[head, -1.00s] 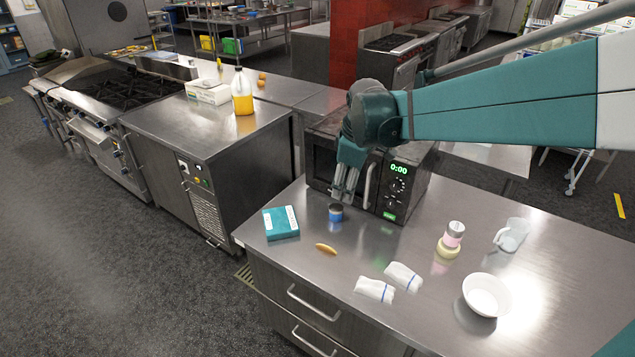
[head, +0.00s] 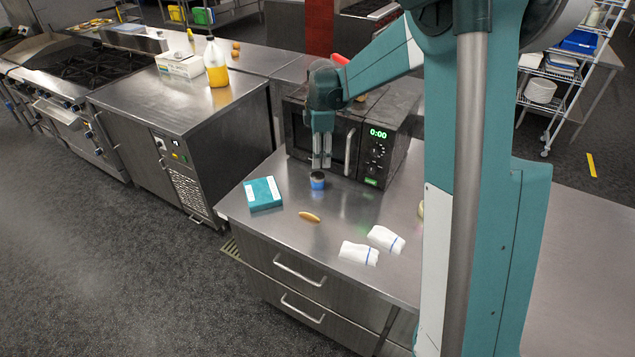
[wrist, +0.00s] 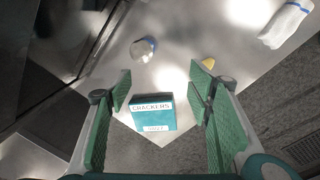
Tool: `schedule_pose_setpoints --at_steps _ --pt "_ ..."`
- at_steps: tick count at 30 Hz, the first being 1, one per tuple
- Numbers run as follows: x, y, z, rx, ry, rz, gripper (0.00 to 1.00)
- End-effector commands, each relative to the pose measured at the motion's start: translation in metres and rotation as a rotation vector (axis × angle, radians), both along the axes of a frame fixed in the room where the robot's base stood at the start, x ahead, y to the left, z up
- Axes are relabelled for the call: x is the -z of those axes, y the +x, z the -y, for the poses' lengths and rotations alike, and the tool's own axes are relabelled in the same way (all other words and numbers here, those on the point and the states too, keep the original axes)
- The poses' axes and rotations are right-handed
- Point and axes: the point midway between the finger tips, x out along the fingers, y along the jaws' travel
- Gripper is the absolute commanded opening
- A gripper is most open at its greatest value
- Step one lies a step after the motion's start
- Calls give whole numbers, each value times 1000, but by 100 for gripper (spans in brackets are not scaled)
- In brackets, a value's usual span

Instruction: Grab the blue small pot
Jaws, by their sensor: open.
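The blue small pot (head: 317,181) has a dark top and stands upright on the steel counter, in front of the microwave. My gripper (head: 322,160) points down, its fingertips just above and behind the pot in the head view. In the wrist view the pot (wrist: 143,48) lies beyond my fingertips, towards the top of the picture and left of the middle. My gripper (wrist: 161,88) is open, with green pads wide apart and nothing between them touching. I cannot tell the exact height of the fingertips over the pot.
A microwave (head: 345,138) stands close behind my gripper. A teal crackers box (head: 263,194) lies left of the pot; it shows between my fingers in the wrist view (wrist: 153,113). A yellow-brown oblong item (head: 309,217) and two white cloths (head: 358,253) lie in front.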

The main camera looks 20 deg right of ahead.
Motion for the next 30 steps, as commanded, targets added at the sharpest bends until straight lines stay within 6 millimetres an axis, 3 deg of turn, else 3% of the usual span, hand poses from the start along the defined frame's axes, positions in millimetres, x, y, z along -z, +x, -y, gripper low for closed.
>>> schedule_pose_setpoints --at_steps 15,21,30 --pt "89 57 7 -247 -13 -88 51" --pt "106 65 8 -292 -13 -103 51" --pt "111 67 8 -306 -13 -107 51"
